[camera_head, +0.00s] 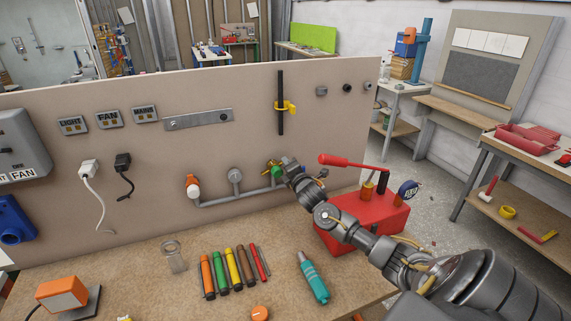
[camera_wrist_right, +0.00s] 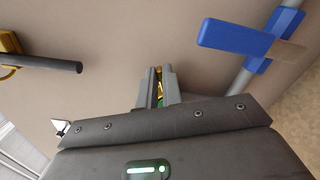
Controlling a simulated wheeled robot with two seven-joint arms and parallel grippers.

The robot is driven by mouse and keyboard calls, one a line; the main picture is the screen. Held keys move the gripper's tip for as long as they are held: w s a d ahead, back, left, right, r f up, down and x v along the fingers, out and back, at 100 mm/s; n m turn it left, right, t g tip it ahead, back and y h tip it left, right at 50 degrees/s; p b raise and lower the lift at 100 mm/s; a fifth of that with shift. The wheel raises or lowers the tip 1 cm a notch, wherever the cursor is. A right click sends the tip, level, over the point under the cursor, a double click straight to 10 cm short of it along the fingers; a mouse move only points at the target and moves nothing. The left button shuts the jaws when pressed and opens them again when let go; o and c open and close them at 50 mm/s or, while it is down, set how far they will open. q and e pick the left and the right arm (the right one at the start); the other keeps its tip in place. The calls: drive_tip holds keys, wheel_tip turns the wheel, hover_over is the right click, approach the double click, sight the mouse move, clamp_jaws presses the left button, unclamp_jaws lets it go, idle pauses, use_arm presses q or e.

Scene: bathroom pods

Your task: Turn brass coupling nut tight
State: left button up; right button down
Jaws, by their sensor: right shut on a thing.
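The right gripper (camera_head: 283,167) reaches the upright panel at the right end of the grey pipe run. In the right wrist view its two fingers (camera_wrist_right: 158,74) are closed around a small brass piece (camera_wrist_right: 159,84), which looks like the brass coupling nut, with a bit of green beside it. The fingers hide most of the nut, so its thread and seating cannot be seen. In the head view a green and yellow fitting (camera_head: 272,168) shows just left of the fingertips. The left gripper is not in view.
The grey pipe (camera_head: 235,199) runs along the panel, with an orange-capped fitting (camera_head: 193,186) at its left end. A blue lever (camera_wrist_right: 240,38) is close in the wrist view. A red toolbox (camera_head: 372,215) stands beside my right arm. Several colored tubes (camera_head: 232,270) and a teal tool (camera_head: 313,278) lie on the bench.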

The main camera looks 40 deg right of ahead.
drive_tip(key=shift+d+f+m, duration=0.1)
drive_tip(key=shift+f+m, duration=0.4)
drive_tip(key=shift+m, duration=0.65)
drive_tip(key=shift+d+f+m, duration=0.1)
drive_tip(key=shift+f+m, duration=0.35)
drive_tip(key=shift+m, duration=0.7)
drive_tip(key=c, duration=1.6)
unclamp_jaws()
drive_tip(key=shift+s, duration=0.1)
drive_tip(key=shift+o, duration=0.2)
drive_tip(key=b+v, duration=0.3)
drive_tip(key=v, duration=0.7)
drive_tip(key=shift+s+a, duration=0.2)
drive_tip(key=shift+s, duration=0.15)
drive_tip(key=shift+f, duration=0.1)
